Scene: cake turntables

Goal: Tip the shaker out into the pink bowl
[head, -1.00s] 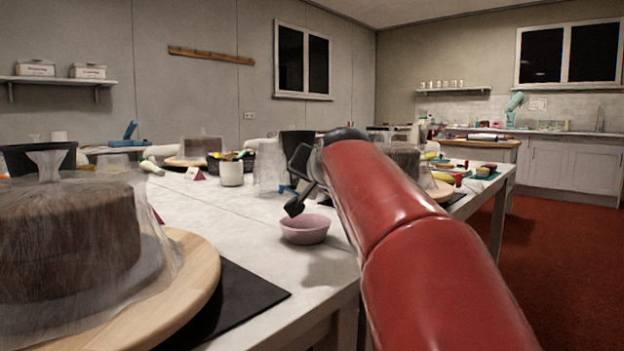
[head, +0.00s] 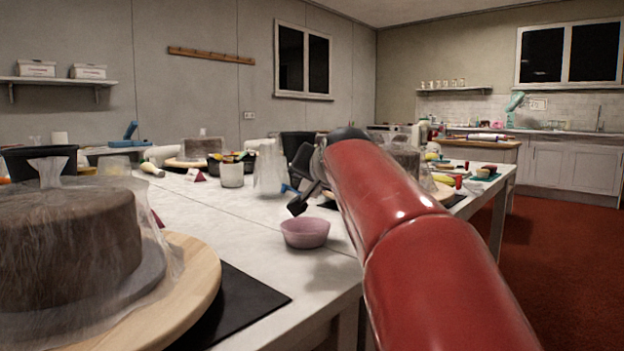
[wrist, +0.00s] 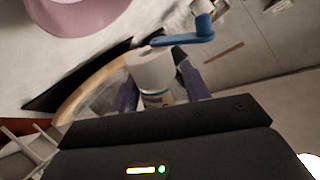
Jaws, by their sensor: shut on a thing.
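The pink bowl (head: 304,233) stands upright on the white table near its front edge in the head view. Its rim and side also show at the top left of the wrist view (wrist: 88,14). My gripper (head: 298,206) is just above and behind the bowl's far left side, partly hidden by my red arm. In the wrist view my gripper (wrist: 160,82) is shut on the shaker (wrist: 152,68), a white cylinder with a label between the purple fingers. The shaker cannot be made out in the head view. I see nothing falling from it.
A plastic-wrapped cake (head: 70,240) on a wooden turntable (head: 205,285) fills the left foreground. A white pot (head: 232,175) and a clear wrapped thing (head: 270,172) stand behind the bowl. A blue-handled item (wrist: 190,38) shows in the wrist view.

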